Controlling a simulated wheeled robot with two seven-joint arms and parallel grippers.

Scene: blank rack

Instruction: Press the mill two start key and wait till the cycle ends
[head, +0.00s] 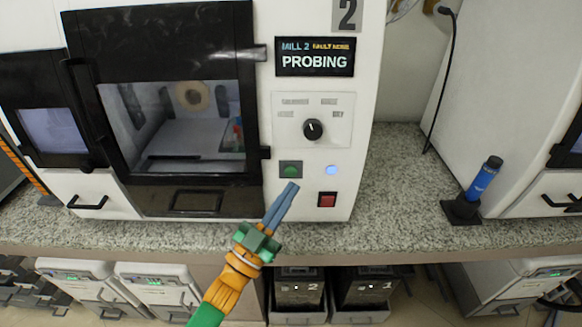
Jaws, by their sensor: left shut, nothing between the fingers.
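Mill two (364,75) is a white machine marked "2". Its dark-framed window door (180,178) is closed. Its display (315,57) reads "MILL 2" and "PROBING". The green start key (290,170) sits below a black rotary knob (313,129). A lit blue lamp (331,170) is to its right, and a red key (327,200) is below that lamp. My left gripper (293,185) is shut and empty, its blue fingertips just below the green key. I cannot tell whether the tips touch the panel. My right gripper is not in view.
The speckled counter (400,190) is clear right of the mill. A blue cylinder on a black stand (462,210) stands farther right, beside another white machine (500,95). Below the counter are dark bins marked 2 (299,293) and 1 (365,293), and white units (155,285).

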